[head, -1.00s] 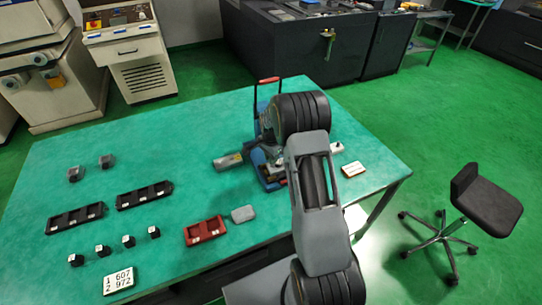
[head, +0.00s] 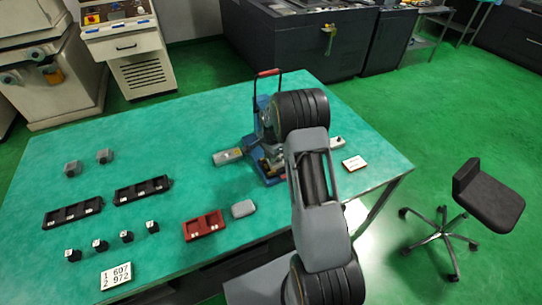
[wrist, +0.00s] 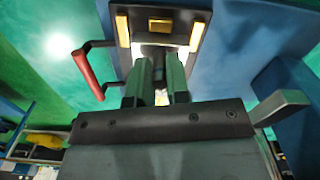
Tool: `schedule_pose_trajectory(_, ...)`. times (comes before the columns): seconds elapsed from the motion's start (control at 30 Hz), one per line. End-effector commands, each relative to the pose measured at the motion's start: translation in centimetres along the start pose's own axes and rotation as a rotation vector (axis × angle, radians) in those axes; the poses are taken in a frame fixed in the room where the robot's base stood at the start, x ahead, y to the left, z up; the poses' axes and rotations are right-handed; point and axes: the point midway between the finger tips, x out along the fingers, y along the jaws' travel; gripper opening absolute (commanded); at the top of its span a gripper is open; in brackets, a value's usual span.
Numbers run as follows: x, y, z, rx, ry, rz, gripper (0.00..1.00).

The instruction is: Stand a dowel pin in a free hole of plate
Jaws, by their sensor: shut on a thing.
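My gripper (wrist: 160,85) fills the middle of the wrist view, its two grey-green fingers close together. A small pale thing (wrist: 161,98) shows in the narrow gap between them; too little of it shows to tell whether it is a dowel pin. Just beyond the fingertips is a dark frame (wrist: 195,35) with yellow bars and a bright opening. I cannot tell whether this is the plate, and I make out no holes. In the head view my arm hides the gripper; it reaches over a blue fixture (head: 247,146) with a red-gripped handle (head: 268,73).
A grey block (head: 227,156) lies left of the fixture. A red tray (head: 203,225), a grey rounded box (head: 243,209), black trays (head: 142,192) and several dark cubes stand on the green table (head: 190,120). A chair (head: 490,200) stands at right. The red handle also rises beside my gripper (wrist: 88,72).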

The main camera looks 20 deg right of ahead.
Motion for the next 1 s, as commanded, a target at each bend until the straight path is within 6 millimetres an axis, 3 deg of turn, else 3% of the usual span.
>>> schedule_pose_trajectory(0.3,0.4,0.0,0.0,0.0,0.0,0.0,0.0)
schedule_pose_trajectory(0.33,0.3,0.0,0.0,0.0,0.0,0.0,0.19)
schedule_pose_trajectory(0.6,0.3,0.0,0.0,0.0,0.0,0.0,0.45)
schedule_pose_trajectory(0.87,0.3,0.0,0.0,0.0,0.0,0.0,0.46)
schedule_pose_trajectory(1.0,-0.8,-0.1,0.0,0.0,0.002,-0.003,0.46)
